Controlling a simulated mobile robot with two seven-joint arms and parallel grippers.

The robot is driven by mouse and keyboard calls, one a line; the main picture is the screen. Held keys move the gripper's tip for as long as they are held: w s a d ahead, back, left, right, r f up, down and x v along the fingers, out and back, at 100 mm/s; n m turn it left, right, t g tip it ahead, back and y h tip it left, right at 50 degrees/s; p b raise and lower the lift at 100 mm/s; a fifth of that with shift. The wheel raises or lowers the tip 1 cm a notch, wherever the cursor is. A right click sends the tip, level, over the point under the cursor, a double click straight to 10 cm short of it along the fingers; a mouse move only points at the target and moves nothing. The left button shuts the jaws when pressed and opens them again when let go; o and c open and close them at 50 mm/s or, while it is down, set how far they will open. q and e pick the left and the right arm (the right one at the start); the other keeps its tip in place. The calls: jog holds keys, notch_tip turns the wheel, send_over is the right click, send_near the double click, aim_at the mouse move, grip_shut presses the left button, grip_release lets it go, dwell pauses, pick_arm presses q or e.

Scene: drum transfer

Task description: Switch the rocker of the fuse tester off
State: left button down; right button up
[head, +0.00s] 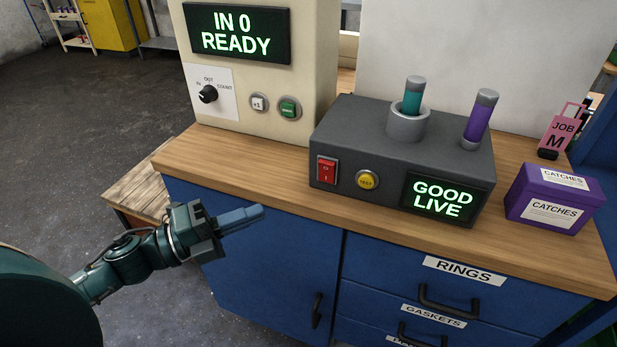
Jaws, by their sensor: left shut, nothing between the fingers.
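The fuse tester (380,150) is a dark grey box on the wooden bench top. Its red rocker (327,170) is at the left of its front face, with marks on its upper and lower halves. Beside the rocker is a yellow TEST button (367,180). The tester's display (442,198) reads GOOD LIVE in green. A teal fuse stands in a grey round socket on top, and a purple one stands at the right. My left gripper (258,211) is shut and empty, in front of the bench edge, left of and below the rocker, apart from it. My right gripper is not in view.
A cream cabinet (320,60) with an IN 0 READY display, a knob and two buttons stands left of the tester. A purple CATCHES box (553,200) and a pink JOB M tag (562,131) are at the right. Blue drawers (440,270) are below the bench top.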

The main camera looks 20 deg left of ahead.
pick_arm(q)
jog(key=p, duration=0.3)
send_near(330, 169)
jog(key=w+d, duration=0.3)
jog(key=d, duration=0.2)
jog(key=shift+w+a+r, duration=0.1)
jog(key=shift+w+r, duration=0.1)
jog(key=shift+w, duration=0.25)
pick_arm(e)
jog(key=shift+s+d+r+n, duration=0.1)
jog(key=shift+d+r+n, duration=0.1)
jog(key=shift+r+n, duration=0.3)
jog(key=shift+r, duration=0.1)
pick_arm(q)
jog(key=shift+w+r, duration=0.2)
jog(key=shift+w, duration=0.1)
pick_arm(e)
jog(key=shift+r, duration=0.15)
pick_arm(q)
jog(key=shift+s, duration=0.1)
